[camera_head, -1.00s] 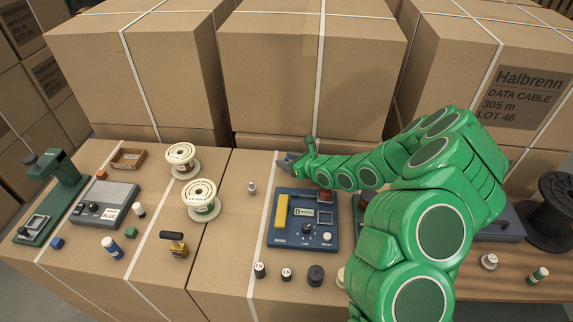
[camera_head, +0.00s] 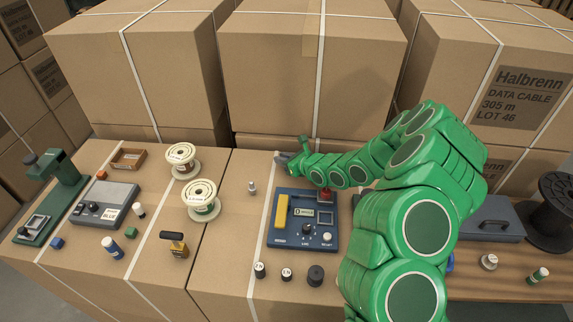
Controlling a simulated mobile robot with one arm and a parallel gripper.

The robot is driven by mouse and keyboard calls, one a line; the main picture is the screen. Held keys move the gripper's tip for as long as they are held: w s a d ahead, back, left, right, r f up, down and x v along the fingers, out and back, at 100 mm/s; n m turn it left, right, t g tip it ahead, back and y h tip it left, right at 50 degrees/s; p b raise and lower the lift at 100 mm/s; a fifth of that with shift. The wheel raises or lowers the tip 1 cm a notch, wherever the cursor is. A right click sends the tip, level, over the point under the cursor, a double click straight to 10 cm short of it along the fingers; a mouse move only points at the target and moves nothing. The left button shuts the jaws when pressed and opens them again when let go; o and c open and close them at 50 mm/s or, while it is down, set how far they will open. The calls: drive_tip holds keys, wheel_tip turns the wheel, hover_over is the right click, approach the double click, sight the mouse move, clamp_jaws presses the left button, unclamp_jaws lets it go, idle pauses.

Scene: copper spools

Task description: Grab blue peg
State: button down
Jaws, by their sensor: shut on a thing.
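My gripper (camera_head: 283,160) is at the end of the green arm, above the back of the carton top and behind the blue control box (camera_head: 302,218). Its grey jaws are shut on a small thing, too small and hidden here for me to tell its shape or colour.
A grey meter (camera_head: 107,203) and green press (camera_head: 62,170) are at left. Tall cartons (camera_head: 310,70) close off the back.

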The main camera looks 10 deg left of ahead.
drive_tip(key=shift+r, duration=0.1)
drive_tip(key=shift+r, duration=0.5)
wheel_tip(320, 180, up, 2)
drive_tip(key=shift+r, duration=0.1)
drive_tip(key=s+d+r, duration=0.4)
drive_tip(key=s+r, duration=0.5)
drive_tip(key=s, duration=0.4)
drive_tip(key=shift+d+r, duration=0.2)
drive_tip(key=shift+r, duration=0.15)
